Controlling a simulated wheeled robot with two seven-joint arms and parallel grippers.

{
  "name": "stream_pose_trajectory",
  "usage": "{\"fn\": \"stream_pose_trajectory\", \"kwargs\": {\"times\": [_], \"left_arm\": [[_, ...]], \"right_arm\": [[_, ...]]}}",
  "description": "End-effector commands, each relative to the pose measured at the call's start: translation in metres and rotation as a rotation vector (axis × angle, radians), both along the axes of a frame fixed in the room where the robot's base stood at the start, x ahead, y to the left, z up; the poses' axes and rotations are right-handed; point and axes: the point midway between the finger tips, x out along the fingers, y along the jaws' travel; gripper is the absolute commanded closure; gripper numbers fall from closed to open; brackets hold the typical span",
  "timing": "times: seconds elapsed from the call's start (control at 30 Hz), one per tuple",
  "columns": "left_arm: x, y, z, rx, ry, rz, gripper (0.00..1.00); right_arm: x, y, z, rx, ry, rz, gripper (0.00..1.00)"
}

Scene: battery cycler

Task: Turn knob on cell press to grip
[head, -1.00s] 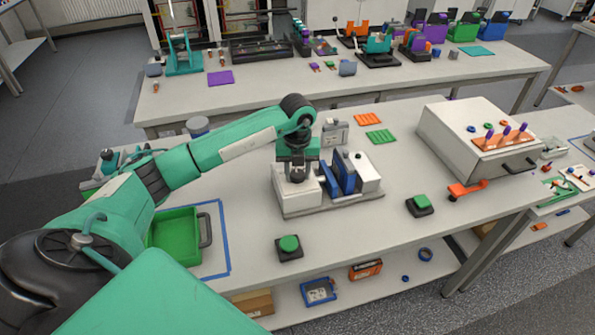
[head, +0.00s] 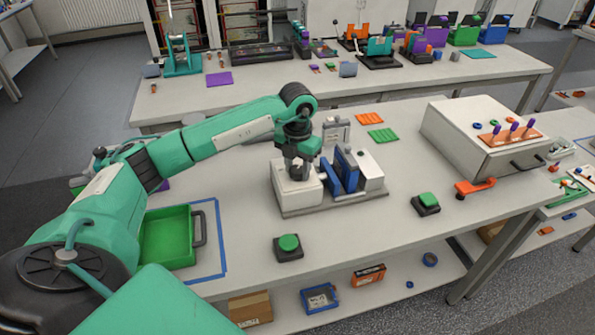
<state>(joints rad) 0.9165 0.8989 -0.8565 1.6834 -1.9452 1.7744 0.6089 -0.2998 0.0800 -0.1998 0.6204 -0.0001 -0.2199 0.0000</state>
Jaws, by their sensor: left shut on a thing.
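The cell press (head: 372,172) stands on a grey base plate in the middle of the near table. It has white end blocks and blue jaw plates (head: 347,168) between them. My left gripper (head: 298,172) points down onto the top of the press's left white block (head: 290,188). It is shut on the knob there, which the fingers mostly hide. How far the knob is turned cannot be told. My right gripper is not in view.
Green push buttons stand at the front (head: 288,246) and right (head: 426,203) of the press. A green tray (head: 194,229) lies at the left.

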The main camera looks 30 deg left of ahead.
Motion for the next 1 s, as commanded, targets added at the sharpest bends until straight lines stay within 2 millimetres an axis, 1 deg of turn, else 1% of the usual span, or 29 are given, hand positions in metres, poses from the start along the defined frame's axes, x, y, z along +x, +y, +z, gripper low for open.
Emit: {"fn": "stream_pose_trajectory", "kwargs": {"times": [0.03,0.23,0.67,0.7,0.77,0.8,1.0], "left_arm": [[0.0007,0.0003,-0.0002,0.001,-0.003,-0.016,0.85],[0.0004,0.0003,0.0004,0.000,-0.002,-0.058,0.85],[0.0005,0.0003,0.0012,0.000,-0.003,-0.065,0.85],[0.0005,0.0003,0.0011,0.000,-0.003,-0.064,0.54],[0.0005,0.0003,0.0011,0.000,-0.002,-0.064,0.42],[0.0004,0.0002,0.0009,0.000,-0.002,-0.064,0.40],[0.0003,0.0002,0.0005,0.000,-0.001,-0.064,0.40]], "right_arm": [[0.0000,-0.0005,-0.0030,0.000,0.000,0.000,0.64],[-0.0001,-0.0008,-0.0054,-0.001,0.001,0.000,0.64],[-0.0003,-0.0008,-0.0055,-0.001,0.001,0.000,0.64],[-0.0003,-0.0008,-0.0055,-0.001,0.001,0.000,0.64],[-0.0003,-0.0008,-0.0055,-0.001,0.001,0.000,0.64],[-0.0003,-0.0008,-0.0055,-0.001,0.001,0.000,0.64],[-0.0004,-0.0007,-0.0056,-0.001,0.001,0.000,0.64]]}}
